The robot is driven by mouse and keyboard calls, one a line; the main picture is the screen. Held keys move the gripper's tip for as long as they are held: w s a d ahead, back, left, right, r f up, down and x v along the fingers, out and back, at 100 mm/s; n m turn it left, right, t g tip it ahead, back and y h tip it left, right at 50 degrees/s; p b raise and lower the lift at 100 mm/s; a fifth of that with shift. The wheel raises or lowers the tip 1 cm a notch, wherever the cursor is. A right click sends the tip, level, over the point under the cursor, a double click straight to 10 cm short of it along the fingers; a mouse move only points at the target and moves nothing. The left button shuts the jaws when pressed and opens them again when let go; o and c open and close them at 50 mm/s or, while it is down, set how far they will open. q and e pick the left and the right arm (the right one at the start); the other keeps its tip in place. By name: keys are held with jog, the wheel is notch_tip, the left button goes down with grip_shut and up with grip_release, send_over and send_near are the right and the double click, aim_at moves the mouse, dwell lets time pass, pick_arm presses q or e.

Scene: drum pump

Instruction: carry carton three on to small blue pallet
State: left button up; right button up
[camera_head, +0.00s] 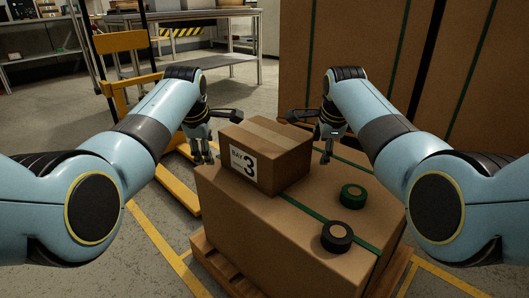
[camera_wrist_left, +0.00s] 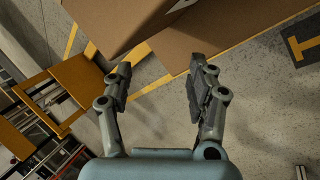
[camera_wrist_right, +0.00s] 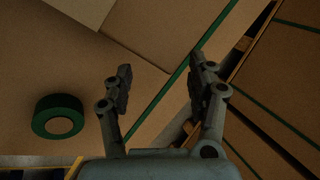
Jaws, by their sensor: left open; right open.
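Carton three (camera_head: 276,160) is a brown box with a white label reading BAY 3. It sits on a large strapped carton (camera_head: 245,225). My left gripper (camera_head: 224,137) is open at the carton's left side, apart from it. In the left wrist view its empty fingers (camera_wrist_left: 161,66) are over the floor, just short of the carton (camera_wrist_left: 112,18). My right gripper (camera_head: 308,136) is open beside the carton's right side. In the right wrist view its empty fingers (camera_wrist_right: 161,67) are above the large carton, with carton three at the top left (camera_wrist_right: 85,8). I see no small blue pallet.
A green tape roll (camera_head: 353,195) and a black tape roll (camera_head: 337,236) lie on the large carton, which stands on a wooden pallet (camera_head: 222,272). A yellow truck (camera_head: 122,42) is at left. Tall strapped cartons (camera_head: 360,60) block the back right. Floor at left is partly clear.

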pick_arm(q)
jog(key=shift+x, duration=1.2)
pick_arm(e)
jog(key=shift+x, duration=1.25)
pick_arm(q)
jog(key=shift+w+d+f, duration=0.1)
jog(key=shift+d+f, duration=0.15)
pick_arm(e)
jog(key=shift+w+a+f, duration=0.1)
jog(key=shift+a+f, duration=0.05)
jog(key=shift+a, duration=0.05)
pick_arm(q)
jog(key=shift+d, duration=0.5)
pick_arm(e)
jog(key=shift+a, duration=0.5)
